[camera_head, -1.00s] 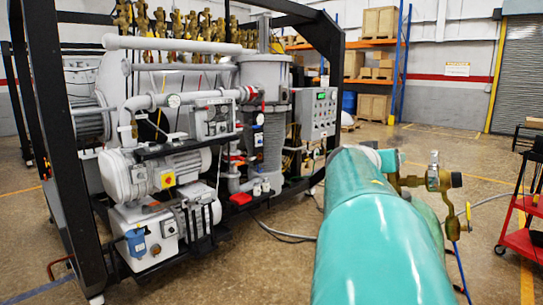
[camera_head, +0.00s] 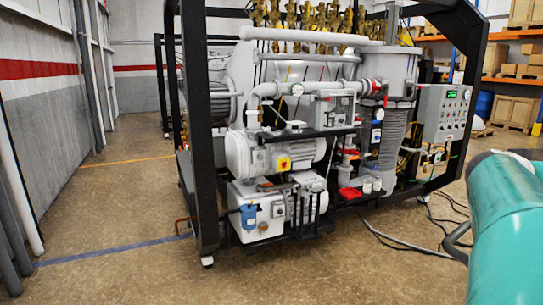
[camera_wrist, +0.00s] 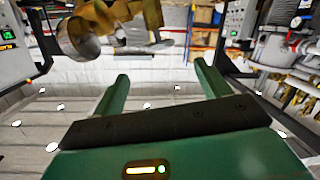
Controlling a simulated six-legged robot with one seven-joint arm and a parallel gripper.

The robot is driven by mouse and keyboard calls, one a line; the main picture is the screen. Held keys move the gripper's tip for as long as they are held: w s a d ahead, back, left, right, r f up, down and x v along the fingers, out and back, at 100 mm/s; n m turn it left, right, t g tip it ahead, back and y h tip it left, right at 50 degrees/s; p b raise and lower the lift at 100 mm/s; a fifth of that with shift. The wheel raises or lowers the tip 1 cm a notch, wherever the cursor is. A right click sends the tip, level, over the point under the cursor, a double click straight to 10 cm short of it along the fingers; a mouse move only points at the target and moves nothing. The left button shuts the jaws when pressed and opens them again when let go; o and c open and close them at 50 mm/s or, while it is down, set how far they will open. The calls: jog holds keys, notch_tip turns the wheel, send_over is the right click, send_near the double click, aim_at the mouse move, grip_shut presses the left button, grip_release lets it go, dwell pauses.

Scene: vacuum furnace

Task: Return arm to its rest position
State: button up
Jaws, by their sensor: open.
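My gripper (camera_wrist: 161,70) shows in the wrist view. Its two green fingers stand well apart, with nothing between them. A brass fitting with a round, dull metal end (camera_wrist: 77,40) shows beyond the left finger, at the upper left of that view. I cannot tell how far it is from the fingers. The gripper does not show in the head view, so its place relative to the furnace is unclear there.
The vacuum furnace's black frame (camera_head: 195,130) encloses pumps (camera_head: 275,155), pipes and a control box (camera_head: 444,113). A grey wall (camera_head: 45,125) stands at the left. Bare floor (camera_head: 110,215) lies between wall and frame. Shelving (camera_head: 500,35) holds boxes at the back right.

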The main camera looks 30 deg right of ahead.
jog(key=w+a+f+n+t+y, duration=0.25)
jog(key=w+a+f, duration=0.25)
jog(key=a, duration=0.4)
jog(key=w+a+f+n+t+y, duration=0.1)
jog(key=w+a+f+n+y, duration=0.25)
jog(key=a, duration=0.65)
jog(key=w+a+f+n+t+y, duration=0.1)
jog(key=w+a+f+t+y, duration=0.1)
jog(key=w+a+f, duration=0.6)
jog(key=s+a+f+n+y, duration=0.1)
jog(key=a+f+n+y, duration=0.1)
jog(key=a, duration=0.7)
jog(key=s+a+f+n+y, duration=0.2)
jog(key=a+f+n+y, duration=0.1)
jog(key=a, duration=0.6)
jog(key=s+a+f+n+y, duration=0.2)
jog(key=a+f+n+y, duration=0.1)
jog(key=a, duration=0.6)
jog(key=shift+a+f, duration=0.4)
jog(key=shift+c, duration=0.5)
jog(key=c, duration=0.7)
jog(key=shift+d, duration=0.2)
jog(key=shift+c, duration=0.4)
